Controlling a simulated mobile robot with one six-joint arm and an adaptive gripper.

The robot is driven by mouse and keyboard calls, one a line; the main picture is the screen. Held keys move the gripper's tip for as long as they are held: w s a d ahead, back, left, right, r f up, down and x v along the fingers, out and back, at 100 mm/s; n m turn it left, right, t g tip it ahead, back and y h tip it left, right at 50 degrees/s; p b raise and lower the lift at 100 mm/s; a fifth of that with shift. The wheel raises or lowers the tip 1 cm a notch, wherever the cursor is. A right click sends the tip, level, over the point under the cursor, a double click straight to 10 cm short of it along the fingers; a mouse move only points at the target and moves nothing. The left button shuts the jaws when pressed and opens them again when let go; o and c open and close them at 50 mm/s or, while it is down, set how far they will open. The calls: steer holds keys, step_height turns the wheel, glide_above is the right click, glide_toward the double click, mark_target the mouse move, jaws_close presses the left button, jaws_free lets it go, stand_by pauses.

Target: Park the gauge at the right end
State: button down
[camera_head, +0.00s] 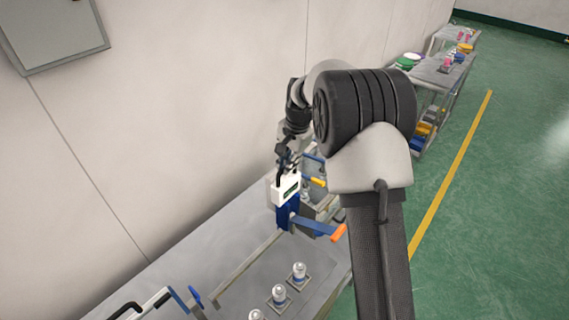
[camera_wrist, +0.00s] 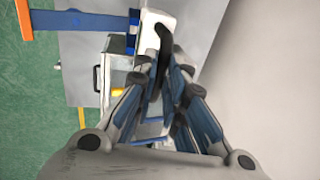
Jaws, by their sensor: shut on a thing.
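The gauge (camera_head: 286,190) is a white box with a small dark display and a black handle on top. It sits on a blue upright part (camera_head: 288,217) over the bench, at the middle of the head view. In the wrist view the white gauge (camera_wrist: 157,24) shows at the top centre, with its black handle (camera_wrist: 164,48) between my fingers. My gripper (camera_head: 285,165) is directly above the gauge; in the wrist view its fingertips (camera_wrist: 166,62) are closed around the handle. My arm hides the right end of the bench in the head view.
A blue bar with an orange end (camera_head: 338,232) juts out beside the gauge. A thin rail (camera_head: 248,262) runs along the bench (camera_head: 185,262). The wall is close behind. Carts (camera_head: 440,72) stand farther off.

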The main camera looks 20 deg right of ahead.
steer(key=shift+w+d, duration=0.1)
steer(key=shift+d, duration=0.05)
steer(key=c, duration=1.7)
jaws_free()
steer(key=shift+d, duration=0.15)
steer(key=shift+o, duration=0.2)
steer(key=shift+r, duration=0.1)
step_height(320, 180, up, 12)
steer(key=s+d, duration=0.1)
steer(key=s, duration=0.1)
steer(key=shift+f, duration=0.2)
